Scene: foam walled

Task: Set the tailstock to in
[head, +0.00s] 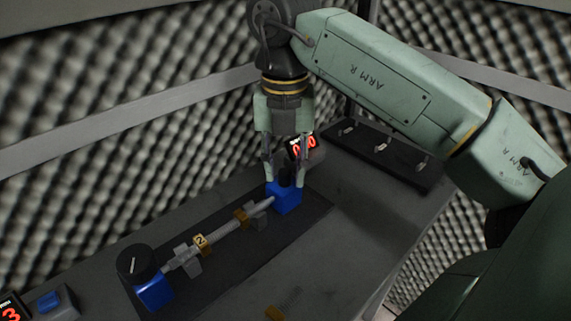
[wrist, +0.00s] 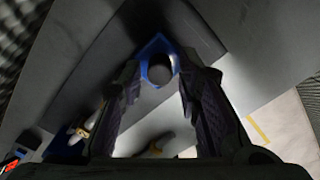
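The tailstock is a blue block (head: 284,199) with a dark round knob on top, at the far right end of a grey shaft (head: 222,234). The shaft's tip meets the block's left side, or nearly so; I cannot tell which. My gripper (head: 285,180) points down over the block, one finger on each side of the knob. In the wrist view, the blue block (wrist: 147,54) and its grey round knob top (wrist: 160,73) lie between my spread fingers (wrist: 160,78), with gaps beside the knob. My gripper is open.
A second blue block (head: 154,292) with a black dial (head: 138,263) stands at the shaft's near left end. A red-digit display (head: 303,147) stands just behind my gripper. A dark panel with several levers (head: 381,147) lies at the back right.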

